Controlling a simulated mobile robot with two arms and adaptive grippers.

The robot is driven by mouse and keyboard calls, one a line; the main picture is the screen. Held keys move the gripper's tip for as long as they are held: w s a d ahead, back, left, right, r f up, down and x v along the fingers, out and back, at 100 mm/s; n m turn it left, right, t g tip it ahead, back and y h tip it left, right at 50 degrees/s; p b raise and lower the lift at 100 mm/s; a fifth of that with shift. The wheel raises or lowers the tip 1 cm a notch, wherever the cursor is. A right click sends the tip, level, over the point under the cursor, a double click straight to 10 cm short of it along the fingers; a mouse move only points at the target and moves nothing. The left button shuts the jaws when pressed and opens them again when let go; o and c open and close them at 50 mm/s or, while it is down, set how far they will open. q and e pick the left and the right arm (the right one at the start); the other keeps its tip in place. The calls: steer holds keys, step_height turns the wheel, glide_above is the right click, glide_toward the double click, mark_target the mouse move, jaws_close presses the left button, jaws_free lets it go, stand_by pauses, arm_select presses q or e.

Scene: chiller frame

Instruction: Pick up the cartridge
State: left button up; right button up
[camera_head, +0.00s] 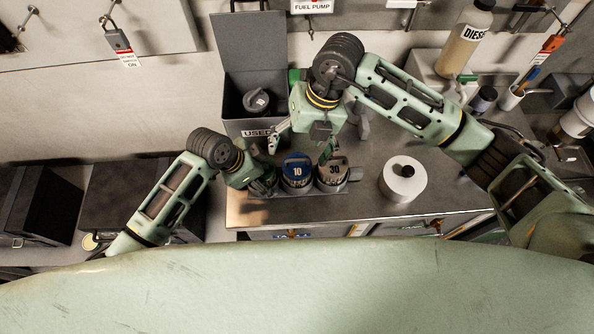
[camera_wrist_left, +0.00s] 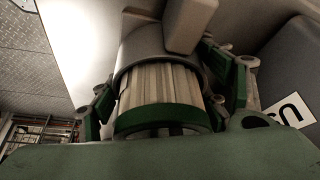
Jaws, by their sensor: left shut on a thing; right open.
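A pleated cartridge with a green end band (camera_wrist_left: 160,95) sits between the fingers of my left gripper in the left wrist view. My left gripper (camera_head: 264,182) is shut on it at the left end of the cartridge row; in the head view the gripper mostly hides it. A blue-topped cartridge marked 10 (camera_head: 297,170) and a dark-topped one marked 30 (camera_head: 333,171) stand upright to its right. My right gripper (camera_head: 304,143) is open above and behind these two, and looks empty.
A grey open bin marked USED (camera_head: 257,131) stands behind the row, with a dark-capped thing (camera_head: 256,101) inside. A white roll (camera_head: 403,179) stands on the metal bench (camera_head: 375,208) to the right. A DIESEL bottle (camera_head: 466,40) is at the back right.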

mark_target(296, 166)
steer(key=n, duration=0.3)
steer(key=n+h, duration=0.1)
steer(key=n, duration=0.3)
steer(key=a+n+h, duration=0.1)
steer(key=n, duration=0.3)
steer(key=shift+w, duration=0.3)
steer(key=n, duration=0.3)
steer(key=shift+w+n+t+h, duration=0.15)
steer(key=shift+n+t+h, duration=0.25)
steer(key=shift+f, duration=0.15)
steer(key=shift+n, duration=0.3)
step_height(296, 166, down, 6)
steer(key=shift+d+f, duration=0.1)
steer(key=shift+f, duration=0.15)
step_height(296, 166, down, 5)
steer(key=shift+d+f, duration=0.1)
steer(key=shift+d, duration=0.05)
steer(key=c, duration=1.3)
